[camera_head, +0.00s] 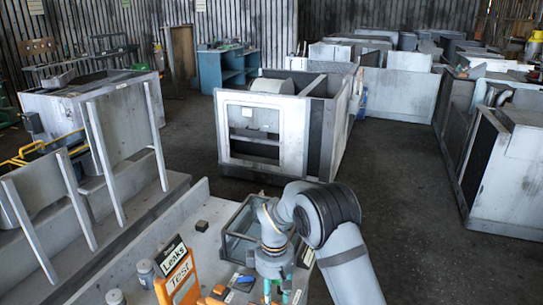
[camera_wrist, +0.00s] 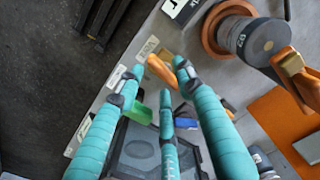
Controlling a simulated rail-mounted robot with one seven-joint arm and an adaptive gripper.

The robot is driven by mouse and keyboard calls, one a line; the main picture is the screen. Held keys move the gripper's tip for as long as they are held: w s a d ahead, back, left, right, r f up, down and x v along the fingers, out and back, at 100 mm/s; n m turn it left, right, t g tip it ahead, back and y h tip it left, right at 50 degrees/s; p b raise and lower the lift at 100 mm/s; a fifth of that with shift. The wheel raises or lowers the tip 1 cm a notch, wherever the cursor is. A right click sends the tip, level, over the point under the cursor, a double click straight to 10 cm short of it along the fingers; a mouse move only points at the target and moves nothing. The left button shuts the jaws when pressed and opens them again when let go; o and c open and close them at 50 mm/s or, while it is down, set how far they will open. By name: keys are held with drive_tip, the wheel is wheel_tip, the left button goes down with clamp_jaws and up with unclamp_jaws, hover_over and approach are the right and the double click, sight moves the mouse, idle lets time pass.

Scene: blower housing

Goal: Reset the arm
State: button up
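My gripper (camera_head: 275,291) shows at the bottom edge of the head view, pointing down over the light grey workbench (camera_head: 150,262). The lower ends of its fingers are cut off there. In the wrist view my gripper (camera_wrist: 161,76) shows three teal fingers, spread apart with nothing held between them. An orange handle (camera_wrist: 160,70) lies on the bench beyond the fingertips; I cannot tell how far below them. My arm bends over from the right at the lower middle of the head view.
A dark clear-sided bin (camera_head: 238,232) stands beside my gripper. Orange stands with "Leaks" (camera_head: 173,257) and "Test" (camera_head: 180,277) signs, jars (camera_head: 145,272) and a small black block (camera_head: 201,226) are on the bench. A white housing (camera_head: 262,130) stands beyond. Dark floor (camera_head: 395,165) is free at the right.

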drive_tip(key=shift+f, duration=0.8)
drive_tip(key=m, duration=0.3)
drive_tip(key=shift+r, duration=0.1)
drive_tip(key=shift+s, duration=0.1)
